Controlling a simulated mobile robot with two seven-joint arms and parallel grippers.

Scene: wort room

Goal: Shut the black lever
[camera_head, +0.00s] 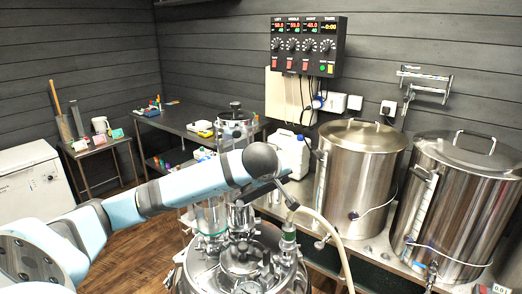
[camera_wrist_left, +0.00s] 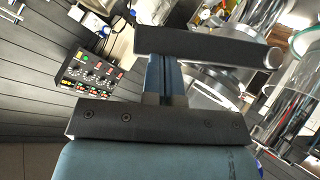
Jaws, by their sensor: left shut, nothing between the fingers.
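My left arm reaches in from the left over the steel vessel (camera_head: 215,262). My left gripper (camera_head: 293,204) is shut and empty. Its tip is close to the top of the pale hose (camera_head: 333,235) and above the fitting with a green band (camera_head: 288,236) at the vessel's right side. I cannot clearly make out the black lever; small dark fittings crowd the vessel lid, and my gripper covers part of that area. In the left wrist view my gripper's dark, blue-grey parts (camera_wrist_left: 165,78) fill the middle and hide what lies behind them. My right gripper is not in view.
Two large steel kettles (camera_head: 362,150) (camera_head: 468,180) stand on the right bench. A white jug (camera_head: 292,153) is left of them. A glass column (camera_head: 212,216) rises beside my arm. A control box (camera_head: 308,46) hangs on the wall and shows in the wrist view (camera_wrist_left: 85,75).

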